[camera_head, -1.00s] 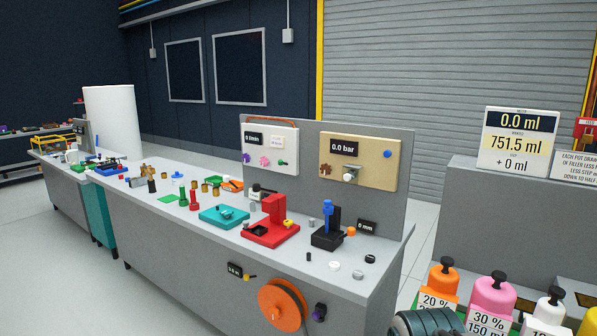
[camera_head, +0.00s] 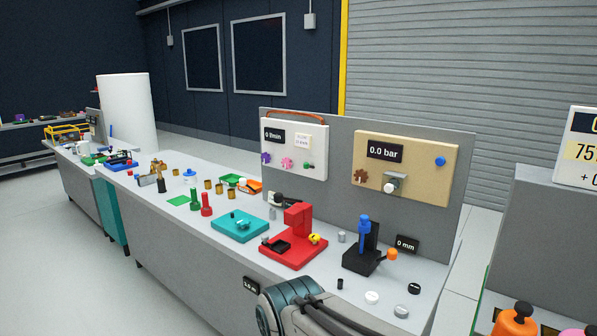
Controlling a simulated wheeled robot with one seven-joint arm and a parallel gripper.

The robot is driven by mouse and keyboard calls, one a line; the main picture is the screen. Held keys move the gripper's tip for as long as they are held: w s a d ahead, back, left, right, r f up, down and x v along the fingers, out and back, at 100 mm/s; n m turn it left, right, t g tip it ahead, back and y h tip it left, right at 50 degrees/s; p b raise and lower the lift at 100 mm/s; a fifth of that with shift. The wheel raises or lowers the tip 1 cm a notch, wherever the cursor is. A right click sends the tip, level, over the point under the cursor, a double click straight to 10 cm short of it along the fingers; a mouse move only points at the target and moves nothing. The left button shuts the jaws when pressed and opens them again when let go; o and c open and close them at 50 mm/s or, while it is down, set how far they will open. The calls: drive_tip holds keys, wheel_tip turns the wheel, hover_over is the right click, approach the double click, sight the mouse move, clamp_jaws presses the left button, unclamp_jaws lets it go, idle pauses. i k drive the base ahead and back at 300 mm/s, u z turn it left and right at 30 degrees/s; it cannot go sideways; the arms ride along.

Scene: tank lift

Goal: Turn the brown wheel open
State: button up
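A small brown wheel (camera_head: 361,176) with a toothed or knobbed rim sits at the lower left of the tan panel (camera_head: 425,166). The panel stands against the grey back board and has a display reading 0.0 bar (camera_head: 386,152). Part of my arm shows at the bottom centre, well in front of and below the panel. My gripper is not visible.
The grey bench (camera_head: 170,239) holds a red stand (camera_head: 298,240), a black and blue press (camera_head: 363,246), a teal block (camera_head: 239,225) and several small parts in front of the panel. A white panel reading 0 l/min (camera_head: 295,149) stands left. Open floor lies at the left front.

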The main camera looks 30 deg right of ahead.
sight(361, 175)
drive_tip(key=z, duration=0.25)
drive_tip(key=i, duration=0.8)
drive_tip(key=z, duration=1.1)
drive_tip(key=i, duration=0.45)
drive_tip(key=z, duration=0.4)
